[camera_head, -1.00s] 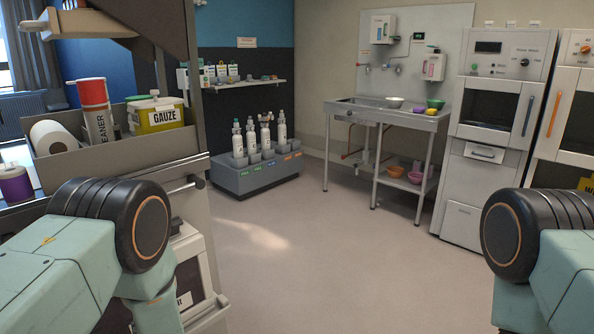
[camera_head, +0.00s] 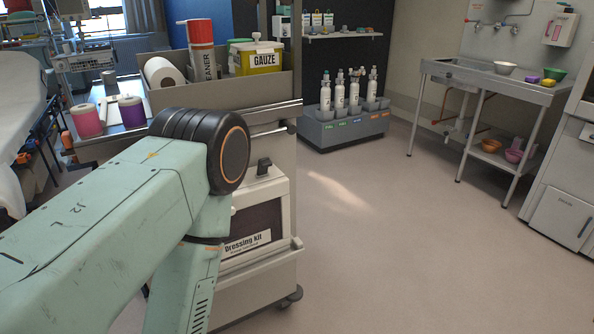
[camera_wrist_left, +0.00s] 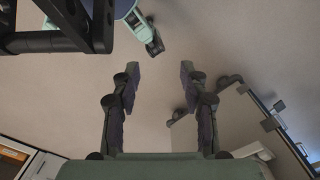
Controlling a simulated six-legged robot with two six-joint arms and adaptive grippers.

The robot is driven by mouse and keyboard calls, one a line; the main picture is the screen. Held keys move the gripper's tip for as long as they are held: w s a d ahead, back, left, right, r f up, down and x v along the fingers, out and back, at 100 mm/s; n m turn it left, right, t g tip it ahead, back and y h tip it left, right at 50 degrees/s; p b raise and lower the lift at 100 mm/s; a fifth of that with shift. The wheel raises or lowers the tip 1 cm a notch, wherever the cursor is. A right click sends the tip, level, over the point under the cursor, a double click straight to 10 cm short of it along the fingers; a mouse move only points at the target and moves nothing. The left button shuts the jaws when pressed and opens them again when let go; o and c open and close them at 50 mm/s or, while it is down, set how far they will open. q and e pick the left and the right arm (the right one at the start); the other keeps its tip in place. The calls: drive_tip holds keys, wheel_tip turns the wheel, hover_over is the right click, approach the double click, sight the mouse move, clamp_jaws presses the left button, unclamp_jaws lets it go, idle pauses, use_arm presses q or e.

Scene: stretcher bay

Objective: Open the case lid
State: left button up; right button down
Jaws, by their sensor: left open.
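The white case labelled "Dressing kit" (camera_head: 277,196) sits low in the cart in the head view. It has a dark front panel and a black latch or handle (camera_head: 264,167) on top; its top looks closed. My left arm hides the left part of the case. My left gripper (camera_wrist_left: 159,80) shows in the left wrist view with its two dark fingers apart, open, with only floor seen between them. It is out of sight in the head view, so its distance from the case cannot be told. My right gripper is in neither view.
The cart's upper tray (camera_head: 282,93) holds a paper roll, a red-capped cleaner can (camera_head: 201,50) and a yellow gauze box (camera_head: 257,62). A bed (camera_head: 15,130) stands at the left. A grey bottle crate (camera_head: 340,129) and a sink table (camera_head: 480,78) stand behind. The floor right of the cart is clear.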

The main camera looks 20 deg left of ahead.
use_arm(q)
drive_tip(key=n+t+y+b, duration=0.7)
drive_tip(key=n+t+y, duration=0.3)
drive_tip(key=t+y, duration=0.3)
approach(232, 212)
drive_tip(key=w+a+g+y, duration=0.1)
drive_tip(key=w, duration=0.1)
drive_tip(key=b+x, duration=0.2)
drive_tip(key=x, duration=0.3)
drive_tip(key=shift+w+a+f, duration=0.1)
drive_tip(key=shift+a+f, duration=0.05)
drive_tip(key=shift+a, duration=0.1)
drive_tip(key=shift+w+a+m+b, duration=0.3)
drive_tip(key=shift+w+a+b, duration=0.25)
drive_tip(key=shift+w+a, duration=0.1)
